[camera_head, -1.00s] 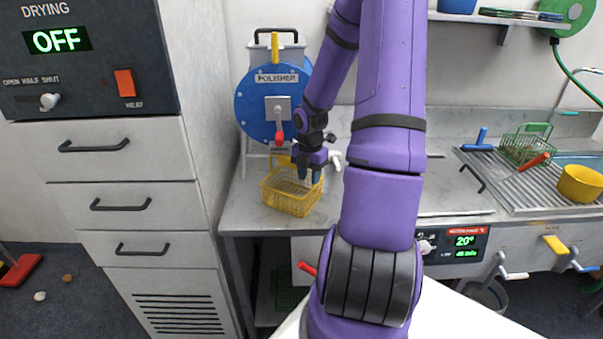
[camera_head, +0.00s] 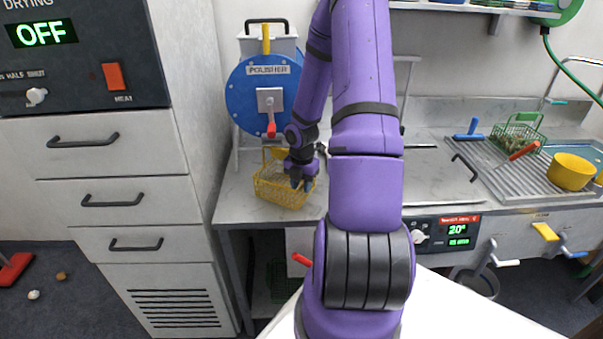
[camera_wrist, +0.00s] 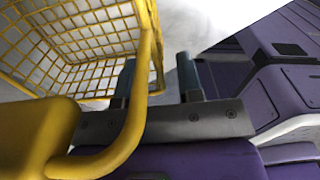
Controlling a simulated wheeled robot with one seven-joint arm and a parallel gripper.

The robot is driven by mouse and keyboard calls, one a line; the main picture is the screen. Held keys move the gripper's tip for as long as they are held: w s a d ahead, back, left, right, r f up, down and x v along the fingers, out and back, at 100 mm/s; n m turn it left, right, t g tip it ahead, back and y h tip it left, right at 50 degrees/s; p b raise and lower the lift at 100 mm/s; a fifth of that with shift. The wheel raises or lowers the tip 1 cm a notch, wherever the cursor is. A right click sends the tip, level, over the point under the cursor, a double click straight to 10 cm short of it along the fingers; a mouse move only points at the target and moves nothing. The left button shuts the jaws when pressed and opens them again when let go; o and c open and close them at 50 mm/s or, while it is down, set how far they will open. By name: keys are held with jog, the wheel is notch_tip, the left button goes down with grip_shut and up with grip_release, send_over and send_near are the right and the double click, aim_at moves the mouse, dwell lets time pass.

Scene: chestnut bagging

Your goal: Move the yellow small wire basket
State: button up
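The yellow small wire basket (camera_head: 284,198) stands on the grey counter in front of the blue polisher, in the head view. My gripper (camera_head: 302,184) points down at the basket's right side. In the wrist view the basket's mesh (camera_wrist: 85,45) fills the upper left, and its thick yellow handle passes in front of the left finger. My gripper (camera_wrist: 157,80) is open there, its two fingers apart with a yellow rim part showing between them. Whether a finger touches the basket cannot be told.
The blue polisher (camera_head: 245,98) stands close behind the basket. The drawer cabinet (camera_head: 120,190) rises to the left. To the right, the ridged drainboard (camera_head: 490,170) holds a green wire basket (camera_head: 517,136) and a yellow bowl (camera_head: 570,172). The counter (camera_head: 240,207) is bare left of the basket.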

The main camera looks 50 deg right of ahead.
jog(key=shift+f, duration=1.95)
grip_shut()
